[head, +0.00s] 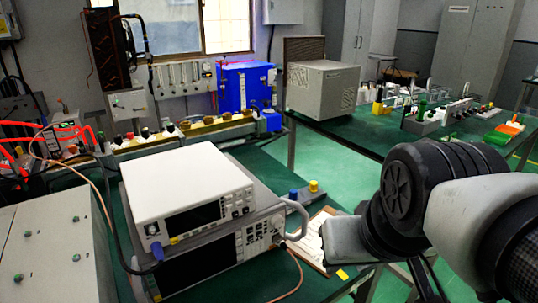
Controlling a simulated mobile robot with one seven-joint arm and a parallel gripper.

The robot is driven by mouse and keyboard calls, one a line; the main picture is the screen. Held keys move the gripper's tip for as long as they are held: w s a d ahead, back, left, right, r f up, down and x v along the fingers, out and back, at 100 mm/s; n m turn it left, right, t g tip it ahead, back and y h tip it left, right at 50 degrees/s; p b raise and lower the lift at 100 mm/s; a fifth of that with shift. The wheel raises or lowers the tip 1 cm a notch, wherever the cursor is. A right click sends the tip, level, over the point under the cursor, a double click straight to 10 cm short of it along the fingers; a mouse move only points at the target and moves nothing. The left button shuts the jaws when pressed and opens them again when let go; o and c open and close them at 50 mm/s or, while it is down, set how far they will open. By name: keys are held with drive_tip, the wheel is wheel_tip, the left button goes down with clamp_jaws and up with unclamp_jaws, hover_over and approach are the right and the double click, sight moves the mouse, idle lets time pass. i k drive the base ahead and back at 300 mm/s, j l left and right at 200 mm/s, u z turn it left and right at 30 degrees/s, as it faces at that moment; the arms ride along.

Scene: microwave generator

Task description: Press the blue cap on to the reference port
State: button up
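A small blue cap (293,193) stands on the green bench (262,168), behind the handle of the stacked instruments. A yellow cap (314,186) stands just to its right. The white instrument (190,185) sits on top of a grey one (215,255). A blue piece (157,250) shows low on the left of the white instrument's front, with a dark cable by it. I cannot tell which port is the reference port. My arm comes in from the right and ends in a grey block near the bench's right edge. No fingertips show, and nothing held is visible.
A clipboard with paper (312,240) lies on the bench, partly behind my arm. An orange cable (296,275) runs from the lower instrument. A grey cabinet (50,245) stands front left. A second green bench (370,130) with small parts stands back right, across open floor.

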sight(294, 196)
drive_tip(key=i+l+u, duration=0.2)
drive_tip(key=l, duration=0.35)
drive_tip(key=l+u, duration=0.25)
drive_tip(key=l, duration=0.3)
drive_tip(key=i+l+u, duration=0.2)
drive_tip(key=l, duration=0.4)
drive_tip(key=k+j, duration=0.05)
drive_tip(key=k, duration=0.05)
